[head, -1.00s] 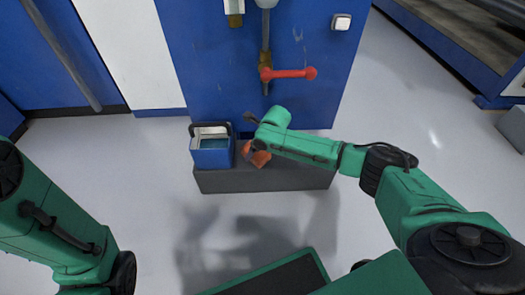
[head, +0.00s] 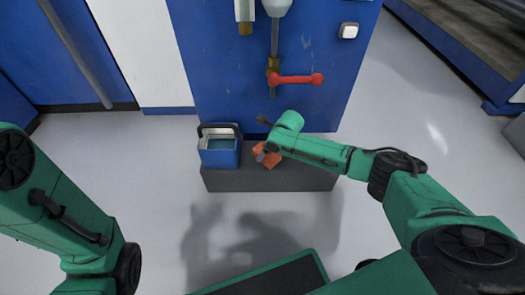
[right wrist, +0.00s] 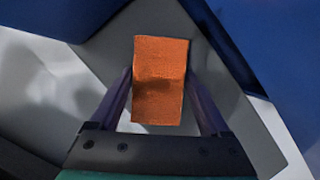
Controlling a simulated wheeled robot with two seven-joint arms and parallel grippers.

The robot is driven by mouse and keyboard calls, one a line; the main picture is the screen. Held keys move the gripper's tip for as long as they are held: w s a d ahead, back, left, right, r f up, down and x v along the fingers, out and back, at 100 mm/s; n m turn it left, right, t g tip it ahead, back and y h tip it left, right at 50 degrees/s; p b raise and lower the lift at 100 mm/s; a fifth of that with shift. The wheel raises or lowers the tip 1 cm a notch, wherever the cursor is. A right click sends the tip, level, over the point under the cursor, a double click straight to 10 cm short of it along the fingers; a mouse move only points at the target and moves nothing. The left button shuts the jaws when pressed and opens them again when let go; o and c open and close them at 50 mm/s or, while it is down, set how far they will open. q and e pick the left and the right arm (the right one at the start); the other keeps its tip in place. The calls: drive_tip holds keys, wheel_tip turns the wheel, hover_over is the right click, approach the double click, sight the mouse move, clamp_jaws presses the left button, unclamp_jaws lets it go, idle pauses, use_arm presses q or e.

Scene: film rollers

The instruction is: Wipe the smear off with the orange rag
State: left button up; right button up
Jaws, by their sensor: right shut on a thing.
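The orange rag (head: 270,157) is a small folded block, just above or on the grey ledge (head: 290,182) at the foot of the blue panel; contact cannot be told. My right gripper (head: 265,151) is shut on it. In the right wrist view the orange rag (right wrist: 160,92) sits between the two fingers, with a dark shaded band across its middle.
A blue bucket (head: 219,158) with a dark handle stands on the ledge, close left of the rag. A red lever (head: 297,79) and a pipe stick out from the blue panel (head: 220,75) above. The grey floor in front is clear.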

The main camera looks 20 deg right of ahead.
sight(285, 158)
drive_tip(key=d, duration=0.1)
drive_tip(key=s+d+p, duration=0.1)
drive_tip(key=d, duration=0.1)
drive_tip(key=shift+s+d+f, duration=0.1)
drive_tip(key=shift+s+d, duration=0.05)
drive_tip(key=shift+d, duration=0.05)
drive_tip(key=d, duration=0.1)
drive_tip(key=d+b, duration=0.1)
drive_tip(key=s+d+b, duration=0.1)
drive_tip(key=shift+f, duration=0.25)
drive_tip(key=shift+s+d+r, duration=0.15)
drive_tip(key=shift+d+r, duration=0.05)
drive_tip(key=shift+d, duration=0.15)
drive_tip(key=shift+r, duration=0.15)
wheel_tip(285, 158, up, 6)
drive_tip(key=p, duration=0.5)
drive_tip(key=shift+a, duration=0.1)
wheel_tip(285, 158, up, 3)
drive_tip(key=p, duration=0.3)
